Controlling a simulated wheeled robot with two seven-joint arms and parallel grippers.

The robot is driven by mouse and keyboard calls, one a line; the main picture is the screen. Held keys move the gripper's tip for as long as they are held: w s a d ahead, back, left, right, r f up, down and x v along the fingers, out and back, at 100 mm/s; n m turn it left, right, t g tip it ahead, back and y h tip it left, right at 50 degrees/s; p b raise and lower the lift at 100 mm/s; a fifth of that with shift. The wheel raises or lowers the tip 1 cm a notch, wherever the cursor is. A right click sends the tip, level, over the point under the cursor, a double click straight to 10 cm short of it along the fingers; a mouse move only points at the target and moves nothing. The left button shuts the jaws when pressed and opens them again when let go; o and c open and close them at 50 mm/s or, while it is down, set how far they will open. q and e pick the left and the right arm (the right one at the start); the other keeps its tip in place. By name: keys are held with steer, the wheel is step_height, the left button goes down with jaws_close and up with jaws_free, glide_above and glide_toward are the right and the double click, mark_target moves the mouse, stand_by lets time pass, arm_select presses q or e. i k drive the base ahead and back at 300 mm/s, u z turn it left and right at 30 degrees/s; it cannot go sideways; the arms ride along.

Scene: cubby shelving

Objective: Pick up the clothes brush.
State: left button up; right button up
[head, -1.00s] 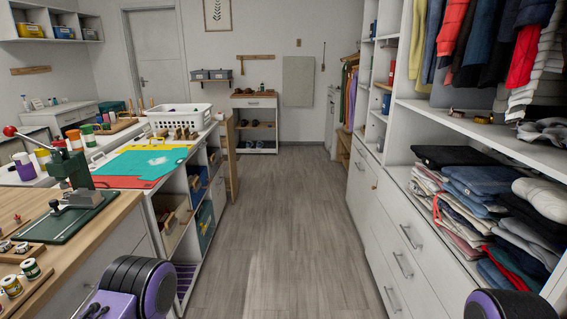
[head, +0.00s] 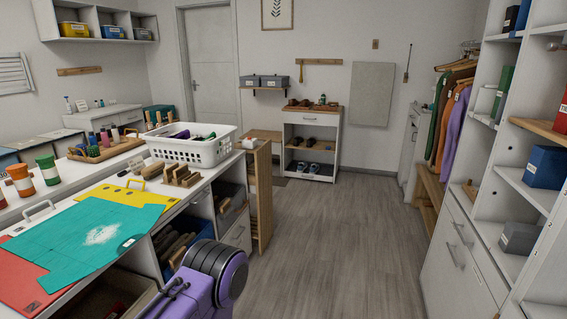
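I cannot make out for certain which thing is the clothes brush. Small brown brush-like items (head: 300,104) lie on top of the shoe cabinet at the back, too small to tell apart. A brown wooden block-like item (head: 152,171) lies on the white worktop at the left, beside a slotted wooden holder (head: 180,175). A thin item (head: 301,72) hangs from the wall rail at the back. A purple and black part of my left arm shows at the bottom, but neither gripper is in view.
The white worktop (head: 70,198) runs along the left, with a white laundry basket (head: 190,152) near its far end. The shoe cabinet (head: 291,128) stands at the back wall. Open shelving (head: 480,165) lines the right. The grey floor (head: 330,240) between is clear.

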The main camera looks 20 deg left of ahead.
mark_target(152, 171)
steer(key=i, duration=1.35)
steer(key=u, duration=1.55)
